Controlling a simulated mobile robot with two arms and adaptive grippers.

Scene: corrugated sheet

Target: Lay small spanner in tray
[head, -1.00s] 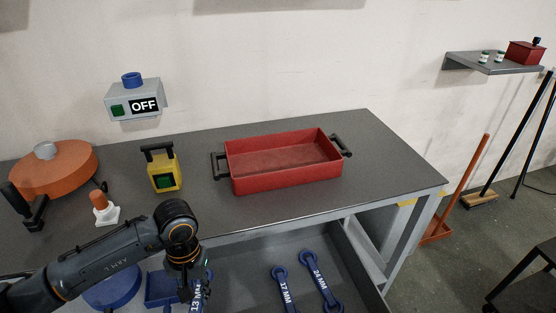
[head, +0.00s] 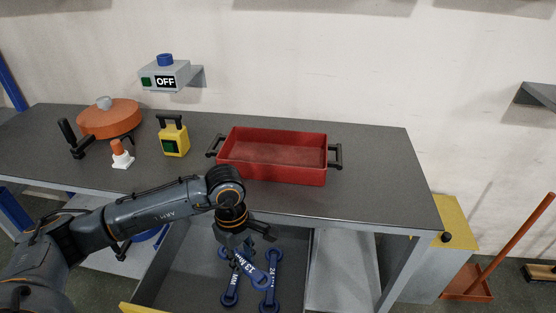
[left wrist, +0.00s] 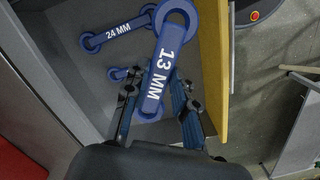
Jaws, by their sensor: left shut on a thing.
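The small spanner, a blue one marked 13 MM (head: 262,272), is held by my left gripper (head: 244,247), which is shut on it above the open drawer. In the left wrist view the spanner (left wrist: 165,70) sticks out from between the fingers (left wrist: 160,108), its ring end away from the gripper. The red tray (head: 272,171), with a black handle at each end, stands on the bench behind and to the right of the gripper. The tray looks empty. My right gripper is not in view.
The 24 MM spanner (head: 273,285) and another blue spanner (head: 230,290) lie in the grey drawer (head: 185,270). A yellow lantern-like box (head: 174,141), an orange-and-white item (head: 121,156) and an orange round object (head: 108,119) stand left of the tray. Bench right of the tray is clear.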

